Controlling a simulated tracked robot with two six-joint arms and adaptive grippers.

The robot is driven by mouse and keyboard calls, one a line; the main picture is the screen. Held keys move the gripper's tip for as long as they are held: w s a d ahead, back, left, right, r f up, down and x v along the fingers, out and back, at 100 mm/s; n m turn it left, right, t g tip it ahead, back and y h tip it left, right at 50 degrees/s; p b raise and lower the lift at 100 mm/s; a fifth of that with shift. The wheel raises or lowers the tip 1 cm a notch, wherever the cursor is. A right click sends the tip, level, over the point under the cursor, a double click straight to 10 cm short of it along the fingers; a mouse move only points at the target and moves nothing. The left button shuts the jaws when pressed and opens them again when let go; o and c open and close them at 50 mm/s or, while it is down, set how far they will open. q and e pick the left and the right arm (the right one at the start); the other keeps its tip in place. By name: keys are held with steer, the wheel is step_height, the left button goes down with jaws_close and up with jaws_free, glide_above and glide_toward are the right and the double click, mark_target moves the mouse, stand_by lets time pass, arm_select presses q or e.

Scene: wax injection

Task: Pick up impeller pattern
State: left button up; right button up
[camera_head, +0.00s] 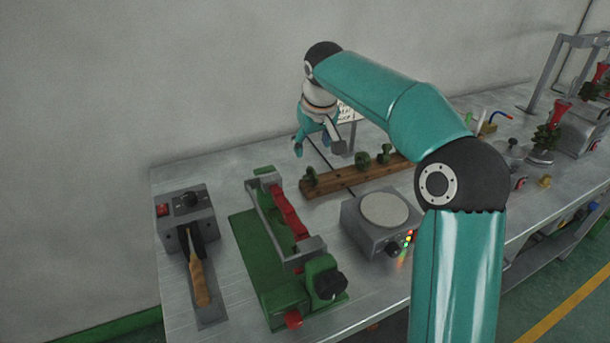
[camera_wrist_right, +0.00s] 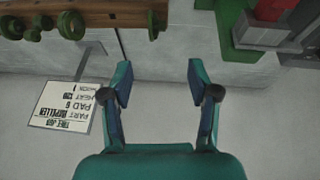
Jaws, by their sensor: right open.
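Small green patterns (camera_head: 362,160) stand in a row on a wooden rack (camera_head: 342,180) behind the hot plate. In the right wrist view, several green pieces (camera_wrist_right: 72,25) show along the wooden rack (camera_wrist_right: 110,8) at the top left; one looks round and ring-like. I cannot tell for sure which is the impeller pattern. My right gripper (camera_head: 318,148) is above the back of the table, behind the rack's left part. In its wrist view the right gripper (camera_wrist_right: 160,78) is open and empty, with the rack beyond its fingers. My left gripper is out of view.
A job card (camera_wrist_right: 60,105) naming an impeller stands beside the rack. A green clamp fixture (camera_head: 272,240), a grey box with a wooden-handled tool (camera_head: 198,280), and a round-topped hot plate (camera_head: 385,208) stand nearer. Red-topped trees (camera_head: 548,135) stand at the right.

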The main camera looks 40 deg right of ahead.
glide_toward(309, 173)
steer(key=x, duration=0.5)
steer(key=shift+a+f, duration=0.1)
steer(key=shift+a, duration=0.25)
steer(key=shift+d+p+x, duration=0.15)
steer(key=shift+x, duration=1.3)
steer(key=shift+d+p+x, duration=0.1)
steer(key=shift+p+x, duration=0.05)
steer(key=shift+x, duration=1.35)
steer(key=c, duration=1.1)
steer(key=shift+o, duration=0.2)
